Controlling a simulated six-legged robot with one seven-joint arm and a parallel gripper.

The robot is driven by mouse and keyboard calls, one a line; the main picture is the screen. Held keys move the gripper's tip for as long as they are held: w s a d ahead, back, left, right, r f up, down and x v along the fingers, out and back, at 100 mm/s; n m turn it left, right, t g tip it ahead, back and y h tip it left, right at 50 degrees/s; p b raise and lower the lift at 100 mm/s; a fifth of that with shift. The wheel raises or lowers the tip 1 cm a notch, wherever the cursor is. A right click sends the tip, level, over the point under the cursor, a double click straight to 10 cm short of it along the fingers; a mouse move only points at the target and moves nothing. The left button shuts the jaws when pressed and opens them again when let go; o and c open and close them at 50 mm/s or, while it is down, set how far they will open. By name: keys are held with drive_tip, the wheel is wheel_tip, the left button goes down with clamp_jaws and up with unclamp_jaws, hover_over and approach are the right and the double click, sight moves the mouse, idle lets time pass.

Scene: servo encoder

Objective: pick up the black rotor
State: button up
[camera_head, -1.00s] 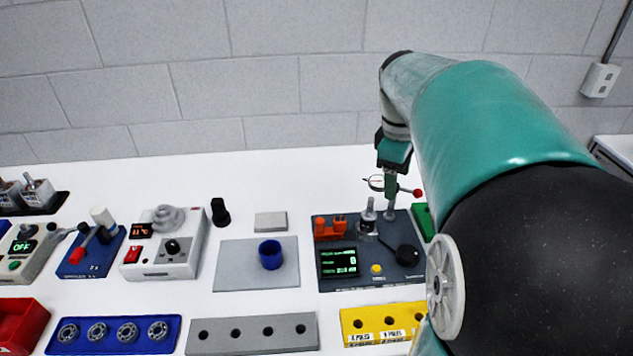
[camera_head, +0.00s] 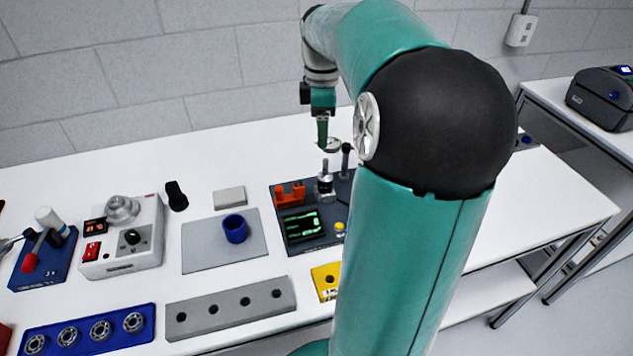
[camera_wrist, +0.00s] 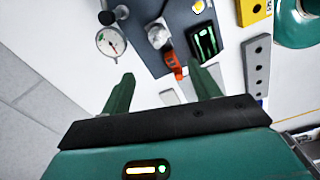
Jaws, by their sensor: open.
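The dial gauge (camera_wrist: 110,42), silver post (camera_wrist: 158,35) and orange holder (camera_wrist: 175,65) show beyond the fingers. My arm hides the right of the unit.
A blue ring (camera_head: 235,230) sits on the grey mat (camera_head: 203,258). A grey block with holes (camera_head: 210,320) and a partly hidden yellow block (camera_head: 322,278) lie in front. The white control box (camera_head: 147,250) stands left of the black part.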

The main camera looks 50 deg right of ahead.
sight(326, 160)
drive_tip(key=f, duration=0.8)
drive_tip(key=d+f, duration=0.1)
drive_tip(key=f, duration=0.3)
drive_tip(key=shift+s+f, duration=0.25)
drive_tip(key=shift+f, duration=0.15)
drive_tip(key=shift+c, duration=0.4)
clamp_jaws()
drive_tip(key=shift+r, duration=0.1)
